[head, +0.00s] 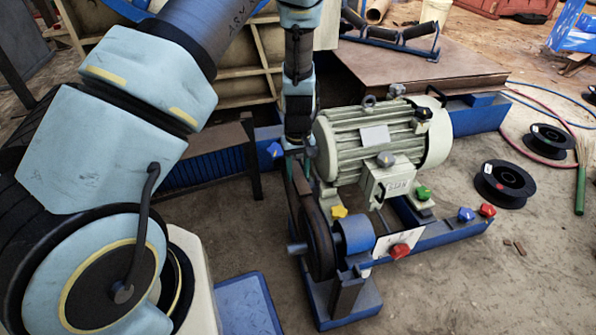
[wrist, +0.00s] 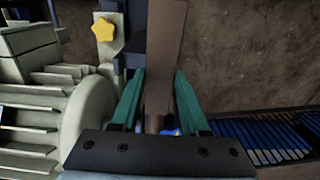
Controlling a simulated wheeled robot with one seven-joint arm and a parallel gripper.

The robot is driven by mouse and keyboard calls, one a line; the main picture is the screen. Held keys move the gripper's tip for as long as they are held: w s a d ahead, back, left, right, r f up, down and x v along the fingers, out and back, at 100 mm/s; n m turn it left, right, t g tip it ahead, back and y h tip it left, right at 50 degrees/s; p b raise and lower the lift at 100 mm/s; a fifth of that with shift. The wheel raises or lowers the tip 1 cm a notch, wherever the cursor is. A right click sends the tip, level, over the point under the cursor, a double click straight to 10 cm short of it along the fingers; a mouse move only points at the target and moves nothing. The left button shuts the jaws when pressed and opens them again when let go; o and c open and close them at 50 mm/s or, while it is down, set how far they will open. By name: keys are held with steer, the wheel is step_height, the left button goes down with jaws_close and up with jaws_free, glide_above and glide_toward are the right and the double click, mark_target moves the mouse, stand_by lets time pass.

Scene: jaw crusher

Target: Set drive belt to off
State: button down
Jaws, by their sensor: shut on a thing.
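The drive belt (head: 318,232) is a dark brown band on the pulley beside the motor in the head view. In the wrist view the belt (wrist: 165,55) runs as a flat strip up between the two green fingers. My gripper (head: 298,176) comes down from above beside the left end of the motor. In the wrist view my gripper (wrist: 159,78) is shut on the belt, one finger on each side. The grey-green motor (head: 370,145) sits on a blue frame (head: 440,237). The belt's far part is hidden by my gripper and the pulley.
A yellow star knob (head: 339,212), a red knob (head: 400,251) and a green knob (head: 423,193) are close by. Black cable spools (head: 504,184) lie on the ground at right. Blue ribbed steelwork (head: 205,170) is behind my arm. The ground at lower right is mostly clear.

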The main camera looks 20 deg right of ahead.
steer(key=shift+a, duration=0.1)
stand_by(0.4)
steer(key=a+f+b, duration=0.1)
steer(key=a+f, duration=0.3)
steer(key=a, duration=0.1)
steer(key=shift+w, duration=0.3)
steer(key=shift+c, duration=2)
jaws_free()
steer(key=shift+d, duration=0.1)
step_height(320, 180, up, 11)
steer(key=p, duration=0.2)
steer(key=shift+p, duration=0.35)
steer(key=shift+f, duration=0.1)
